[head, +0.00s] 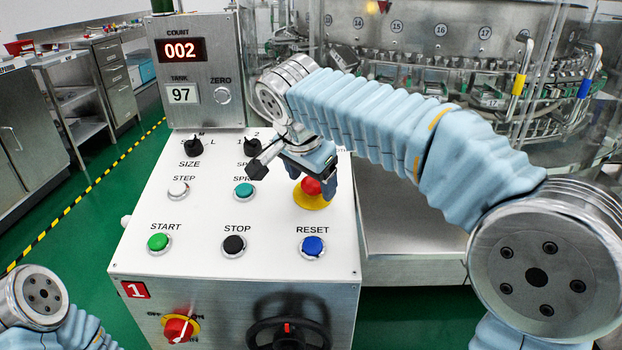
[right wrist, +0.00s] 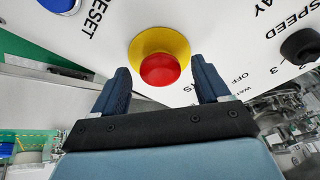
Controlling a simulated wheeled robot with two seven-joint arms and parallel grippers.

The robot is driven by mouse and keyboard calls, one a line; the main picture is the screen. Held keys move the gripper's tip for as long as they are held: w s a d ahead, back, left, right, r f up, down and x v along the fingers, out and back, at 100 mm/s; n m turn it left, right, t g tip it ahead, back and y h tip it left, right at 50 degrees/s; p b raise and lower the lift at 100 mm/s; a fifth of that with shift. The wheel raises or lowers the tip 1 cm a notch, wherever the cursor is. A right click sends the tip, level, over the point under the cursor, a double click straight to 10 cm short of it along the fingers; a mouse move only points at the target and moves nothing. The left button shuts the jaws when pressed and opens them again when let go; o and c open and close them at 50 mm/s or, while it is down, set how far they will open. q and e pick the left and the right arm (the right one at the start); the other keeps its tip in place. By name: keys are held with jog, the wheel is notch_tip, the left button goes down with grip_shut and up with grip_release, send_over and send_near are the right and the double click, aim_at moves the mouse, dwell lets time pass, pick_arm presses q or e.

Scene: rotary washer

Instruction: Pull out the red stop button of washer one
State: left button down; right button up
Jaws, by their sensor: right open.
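The red stop button (head: 311,186) sits on a yellow round base on the sloped white panel of washer one (head: 135,290), which bears a red label with a 1. My right gripper (head: 312,180) is over the button in the head view and partly hides it. In the right wrist view the red button (right wrist: 160,70) shows between and beyond the two open dark blue fingers of the right gripper (right wrist: 163,88), with a gap on each side. Contact cannot be made out. Part of my left arm shows at the lower left; its gripper is out of view.
Near the button are the blue RESET button (head: 312,245), the teal button (head: 244,190) and black selector knobs (head: 192,146). The counter box (head: 195,75) stands behind the panel, reading 002 and 97. A red-yellow switch (head: 178,329) and black handwheel (head: 288,335) are on the front face.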

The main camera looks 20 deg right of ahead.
jog(key=shift+c, duration=0.3)
grip_shut()
jog(key=shift+p+v, duration=0.65)
jog(key=shift+v, duration=0.4)
jog(key=shift+w+d, duration=0.15)
jog(key=shift+w, duration=0.05)
jog(key=shift+o, duration=0.3)
grip_release()
jog(key=shift+s, duration=0.1)
jog(key=shift+r, duration=0.15)
